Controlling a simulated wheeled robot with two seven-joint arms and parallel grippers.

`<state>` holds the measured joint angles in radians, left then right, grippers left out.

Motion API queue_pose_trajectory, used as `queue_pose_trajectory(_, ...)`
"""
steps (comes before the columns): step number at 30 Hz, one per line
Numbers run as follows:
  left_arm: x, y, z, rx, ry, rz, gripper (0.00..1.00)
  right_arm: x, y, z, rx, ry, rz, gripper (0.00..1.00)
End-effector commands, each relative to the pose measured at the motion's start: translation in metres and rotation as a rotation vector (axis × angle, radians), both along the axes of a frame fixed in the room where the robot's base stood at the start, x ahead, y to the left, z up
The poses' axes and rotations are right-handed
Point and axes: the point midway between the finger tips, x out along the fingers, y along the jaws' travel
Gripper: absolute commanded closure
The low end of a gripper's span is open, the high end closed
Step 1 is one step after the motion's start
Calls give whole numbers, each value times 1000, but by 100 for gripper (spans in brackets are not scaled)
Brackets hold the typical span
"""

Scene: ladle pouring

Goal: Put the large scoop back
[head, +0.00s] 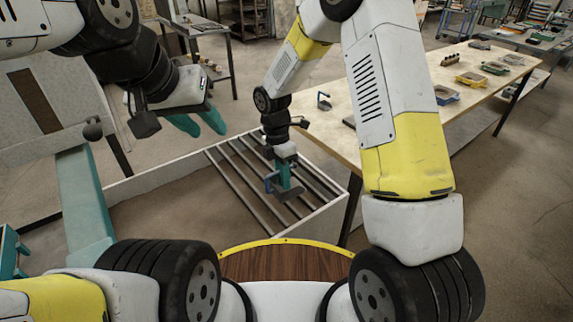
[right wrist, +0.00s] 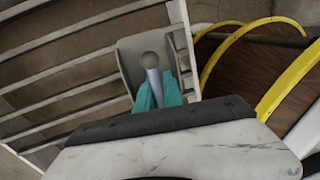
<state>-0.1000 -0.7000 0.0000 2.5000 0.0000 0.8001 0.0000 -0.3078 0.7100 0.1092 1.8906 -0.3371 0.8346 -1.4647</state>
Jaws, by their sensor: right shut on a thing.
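My right gripper (head: 284,176) points down over the slatted rack, shut on the large scoop. A flat grey part (right wrist: 131,55), seemingly of the scoop, lies beyond the fingers. In the head view a dark flat part (head: 287,195) shows below the fingers; whether it touches the slats I cannot tell. My left gripper (head: 199,124) is at the upper left, its teal fingers apart and empty.
The slatted rack (head: 235,183) sits inside a white-walled frame. A teal beam (head: 82,205) is at the left.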

Motion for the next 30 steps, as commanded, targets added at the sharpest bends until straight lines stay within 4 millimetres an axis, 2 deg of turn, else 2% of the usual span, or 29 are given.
queue_pose_trajectory(4, 0, 0, 0, 0, 0, 0, 64, 21, -11, -3, -1, -1, -5, 100)
queue_pose_trajectory(9, 0, 0, 0, 0, 0, 0, 64, 18, -10, -31, -2, 3, 0, 100)
queue_pose_trajectory(20, 0, 0, 0, 0, 0, 0, 64, 18, -9, -36, 0, 0, 0, 100)
queue_pose_trajectory(21, 0, 0, 0, 0, 0, 0, 64, 18, -9, -36, -1, -1, 0, 83)
queue_pose_trajectory(24, 0, 0, 0, 0, 0, 0, 64, 18, -9, -35, 0, 0, 0, 67)
queue_pose_trajectory(30, 0, 0, 0, 0, 0, 0, 64, 18, -9, -35, 0, 0, 0, 67)
